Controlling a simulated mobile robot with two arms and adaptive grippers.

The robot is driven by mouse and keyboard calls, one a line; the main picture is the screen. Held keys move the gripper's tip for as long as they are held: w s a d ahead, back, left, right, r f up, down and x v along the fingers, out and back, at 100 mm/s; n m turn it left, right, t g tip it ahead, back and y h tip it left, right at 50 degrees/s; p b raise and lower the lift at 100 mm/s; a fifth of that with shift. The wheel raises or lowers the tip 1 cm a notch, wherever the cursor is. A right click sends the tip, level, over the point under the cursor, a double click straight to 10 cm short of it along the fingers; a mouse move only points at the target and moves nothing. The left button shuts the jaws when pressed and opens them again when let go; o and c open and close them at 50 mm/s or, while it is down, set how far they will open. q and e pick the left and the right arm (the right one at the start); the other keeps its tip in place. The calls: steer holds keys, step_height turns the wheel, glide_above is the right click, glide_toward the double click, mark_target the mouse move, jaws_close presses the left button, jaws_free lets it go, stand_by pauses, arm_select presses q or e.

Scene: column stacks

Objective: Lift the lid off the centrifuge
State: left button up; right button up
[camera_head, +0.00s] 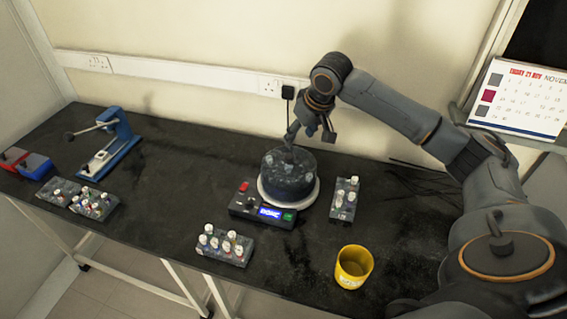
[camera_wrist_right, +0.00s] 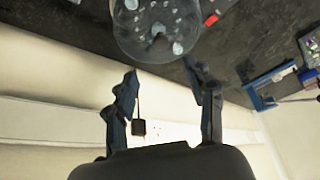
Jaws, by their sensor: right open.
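The centrifuge (camera_head: 245,208) stands mid-table, with a blue lit display, a red button and a pale round rim. Its dark, round, see-through lid (camera_head: 288,178) sits on top, with pale spots showing on or through it. In the right wrist view the lid (camera_wrist_right: 156,28) is at the top edge, partly cut off. My right gripper (camera_head: 309,134) is above the lid's far side, fingers apart and nothing between them. Its open fingers also show in the right wrist view (camera_wrist_right: 161,72), apart from the lid there. Contact in the head view is unclear. My left gripper is out of view.
Racks of capped vials stand in front of the centrifuge (camera_head: 224,252), right of it (camera_head: 344,200) and at left (camera_head: 75,198). A yellow mug (camera_head: 353,267) is near the front edge. A blue lever device (camera_head: 108,148) stands at left. A plugged-in adapter (camera_head: 288,92) is on the wall behind.

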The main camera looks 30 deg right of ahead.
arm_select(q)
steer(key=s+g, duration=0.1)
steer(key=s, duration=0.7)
arm_select(e)
glide_toward(290, 156)
steer(key=shift+s+p+x, duration=0.25)
steer(key=shift+p+x, duration=0.05)
steer(key=shift+x, duration=0.95)
steer(key=p+x, duration=0.1)
steer(key=x, duration=0.2)
steer(key=shift+w+a+f, duration=0.1)
steer(key=shift+w, duration=0.2)
steer(key=shift+p+x, duration=0.35)
steer(key=shift+x, duration=0.9)
steer(key=shift+w+f, duration=0.25)
steer(key=shift+f, duration=0.25)
steer(key=shift+s, duration=0.1)
steer(key=c, duration=1.1)
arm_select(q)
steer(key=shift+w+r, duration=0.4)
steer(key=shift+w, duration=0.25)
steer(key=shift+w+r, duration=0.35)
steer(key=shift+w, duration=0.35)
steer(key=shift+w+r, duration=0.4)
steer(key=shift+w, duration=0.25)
arm_select(e)
jaws_close()
